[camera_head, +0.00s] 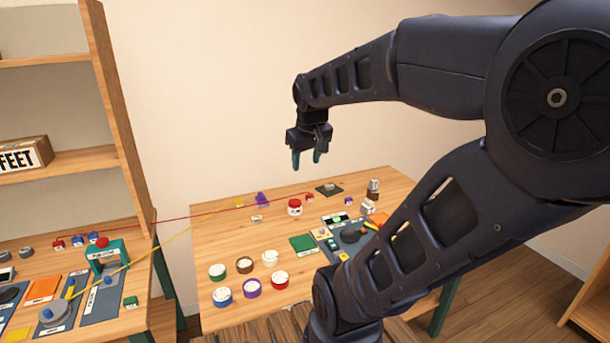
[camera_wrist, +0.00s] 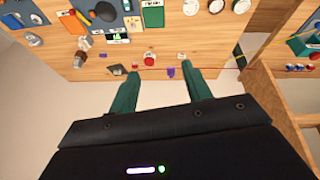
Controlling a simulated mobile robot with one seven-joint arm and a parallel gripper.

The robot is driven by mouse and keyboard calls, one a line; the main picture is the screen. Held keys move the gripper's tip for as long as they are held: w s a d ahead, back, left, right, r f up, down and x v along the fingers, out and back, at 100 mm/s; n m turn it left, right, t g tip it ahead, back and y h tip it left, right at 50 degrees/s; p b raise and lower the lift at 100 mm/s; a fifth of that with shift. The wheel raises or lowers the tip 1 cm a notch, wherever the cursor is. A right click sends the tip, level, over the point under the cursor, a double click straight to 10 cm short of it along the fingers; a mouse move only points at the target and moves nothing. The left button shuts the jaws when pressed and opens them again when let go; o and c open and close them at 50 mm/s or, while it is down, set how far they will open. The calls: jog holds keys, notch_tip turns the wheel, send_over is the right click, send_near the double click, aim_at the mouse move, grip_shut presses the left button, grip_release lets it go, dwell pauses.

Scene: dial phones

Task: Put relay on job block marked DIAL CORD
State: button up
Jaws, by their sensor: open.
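My gripper (camera_head: 307,160) is open and empty, high above the back of the table; its green fingers also show in the wrist view (camera_wrist: 160,68). I cannot tell for certain which thing is the relay. A small upright brown and metallic part (camera_head: 374,189) stands at the table's back right, well below and right of my gripper. Small labelled blocks lie along the back: a purple one (camera_head: 262,200), a white one (camera_head: 257,218), a red one (camera_head: 309,198) and another purple one (camera_head: 348,201). Their lettering is too small to read, so I cannot pick out DIAL CORD.
The wooden table (camera_head: 215,253) holds several round coloured pots at front left, a red-topped jar (camera_head: 294,207), a green mat (camera_head: 302,243) and a dark panel. Red and yellow cords stretch to a second bench (camera_head: 140,305) at left. A shelf (camera_head: 75,162) stands behind that bench.

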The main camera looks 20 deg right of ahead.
jog(key=s+a+f+m, duration=0.1)
jog(key=s+a, duration=0.1)
jog(key=s, duration=0.3)
jog(key=shift+s+a+f+m+y, duration=0.3)
jog(key=shift+a+f+m+y, duration=0.05)
jog(key=shift+a+m+y, duration=0.05)
